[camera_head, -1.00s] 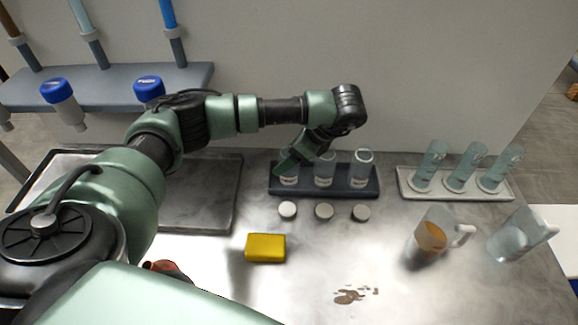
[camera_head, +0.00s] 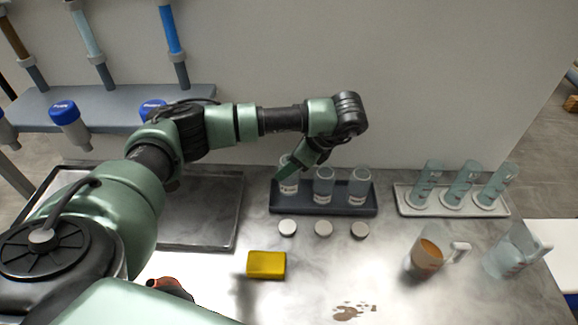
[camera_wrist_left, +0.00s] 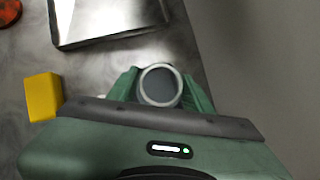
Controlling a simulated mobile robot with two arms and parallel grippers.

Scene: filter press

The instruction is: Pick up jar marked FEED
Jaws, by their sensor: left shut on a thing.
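Three clear open-topped jars with white labels are at a dark tray (camera_head: 350,211). The label writing is too small to read. My left gripper (camera_head: 292,176) is shut on the leftmost jar (camera_head: 289,188), which sits slightly higher than the middle jar (camera_head: 323,186) and the right jar (camera_head: 360,187). It seems raised a little off the tray; its base is hard to make out. In the left wrist view the jar's round rim (camera_wrist_left: 160,85) shows between the two green fingers. My right gripper is not in view.
Three grey caps (camera_head: 323,228) lie before the tray. A yellow block (camera_head: 266,265), a brown spill (camera_head: 350,312), a jug with orange liquid (camera_head: 428,254) and a clear jug (camera_head: 510,252) are nearer. A pale rack (camera_head: 405,206) holds tubes at right; a large metal tray (camera_head: 215,230) is left.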

